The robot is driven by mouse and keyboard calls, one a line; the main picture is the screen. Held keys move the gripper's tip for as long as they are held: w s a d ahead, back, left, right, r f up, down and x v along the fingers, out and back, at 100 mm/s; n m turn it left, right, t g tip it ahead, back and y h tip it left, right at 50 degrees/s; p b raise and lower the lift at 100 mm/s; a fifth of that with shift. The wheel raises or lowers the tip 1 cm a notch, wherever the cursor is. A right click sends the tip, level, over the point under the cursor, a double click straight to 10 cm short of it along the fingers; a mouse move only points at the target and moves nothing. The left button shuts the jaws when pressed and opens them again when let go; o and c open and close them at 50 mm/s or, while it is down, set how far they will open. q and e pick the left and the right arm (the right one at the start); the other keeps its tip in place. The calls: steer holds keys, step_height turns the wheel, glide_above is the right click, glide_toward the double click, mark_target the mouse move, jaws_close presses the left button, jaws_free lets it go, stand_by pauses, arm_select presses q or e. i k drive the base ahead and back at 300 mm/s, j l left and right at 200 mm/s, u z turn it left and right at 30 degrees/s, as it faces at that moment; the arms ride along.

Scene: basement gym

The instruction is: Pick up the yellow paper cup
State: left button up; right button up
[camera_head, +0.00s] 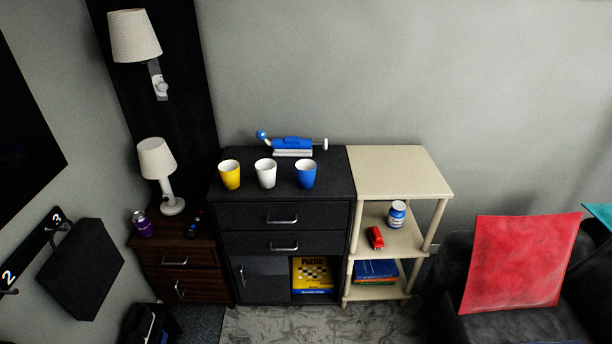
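The yellow paper cup (230,175) stands upright on top of the black cabinet (335,184), near its left front edge. It is the leftmost of three cups in a row. A white cup (265,173) stands just to its right, and a blue cup (306,174) stands farther right. The three cups are apart from each other. Neither of my grippers shows in the head view.
A blue and white device (292,145) lies behind the cups against the wall. A white table lamp (158,160) and a purple can (142,224) stand on the brown nightstand (177,251) at the left. A cream shelf (400,168) with a bare top adjoins the cabinet's right.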

mark_target(231, 176)
steer(key=i+j, duration=0.2)
steer(key=i, duration=0.35)
steer(key=i+j, duration=0.2)
steer(key=i, duration=0.35)
steer(key=i+j, duration=0.2)
steer(key=i, duration=0.35)
steer(key=j+u, duration=0.05)
